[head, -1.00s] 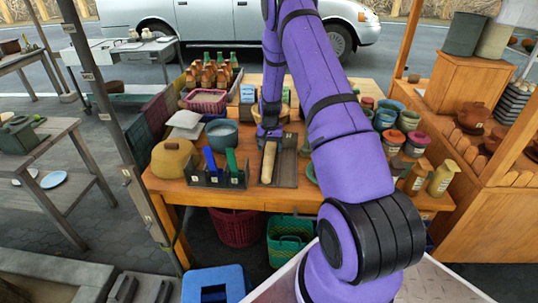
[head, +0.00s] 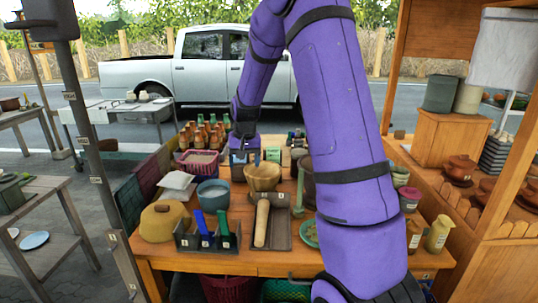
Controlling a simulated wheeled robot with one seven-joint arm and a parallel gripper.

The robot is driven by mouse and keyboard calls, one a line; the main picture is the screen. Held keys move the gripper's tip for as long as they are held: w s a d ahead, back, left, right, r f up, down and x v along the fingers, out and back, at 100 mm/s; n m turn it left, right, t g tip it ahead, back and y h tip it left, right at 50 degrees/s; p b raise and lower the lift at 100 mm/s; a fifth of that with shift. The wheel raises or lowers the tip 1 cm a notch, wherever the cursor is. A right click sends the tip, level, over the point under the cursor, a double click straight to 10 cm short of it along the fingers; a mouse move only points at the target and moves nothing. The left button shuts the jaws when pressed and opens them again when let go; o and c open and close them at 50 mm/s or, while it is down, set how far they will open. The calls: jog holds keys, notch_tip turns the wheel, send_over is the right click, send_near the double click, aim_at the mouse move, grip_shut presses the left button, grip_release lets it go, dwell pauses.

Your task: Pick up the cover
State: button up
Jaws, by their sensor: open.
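A tan, dome-shaped cover with a raised brown handle (head: 164,222) sits at the front left of the wooden table; I cannot be sure it is the task's cover. My gripper (head: 242,153) is open and points down, toward the back of the table, well right of and behind this tan piece. It appears just behind a tan mortar bowl (head: 262,180) in the picture; its height above the table is hard to judge. Its fingers are small and dark in this view. My purple arm hides much of the table's right half.
A pestle (head: 262,224) lies on a dark tray beside a holder with blue and green handles (head: 207,240). A blue-grey bowl (head: 213,193), a pink basket (head: 198,162) and several bottles (head: 205,135) stand at left and back. Jars (head: 439,234) stand at right.

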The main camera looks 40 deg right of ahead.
jog(key=s+a+r+n+t, duration=0.1)
jog(key=s+a+r+n, duration=0.1)
jog(key=s+a+r, duration=0.4)
jog(key=s+a+r+n+t, duration=0.1)
jog(key=s+a+r, duration=0.45)
jog(key=r, duration=0.35)
jog(key=s+a+r+n, duration=0.1)
jog(key=s+a+r, duration=0.1)
jog(key=s, duration=0.8)
jog(key=s+a+r+n+t, duration=0.1)
jog(key=s+a, duration=0.3)
jog(key=s, duration=0.5)
jog(key=shift+s+a+r+n+t, duration=0.2)
jog(key=shift+s+r+n+t, duration=0.15)
jog(key=shift+r+n, duration=0.3)
jog(key=shift+s+a+f, duration=0.1)
jog(key=shift+s+f, duration=0.05)
jog(key=shift+s, duration=0.1)
jog(key=c, duration=0.5)
jog(key=n+g+y, duration=0.2)
jog(key=n+y, duration=0.1)
jog(key=n, duration=0.6)
send_over(161, 205)
jog(key=s+d, duration=0.3)
jog(key=s, duration=0.1)
notch_tip(161, 205, down, 32)
jog(key=shift+x, duration=5.65)
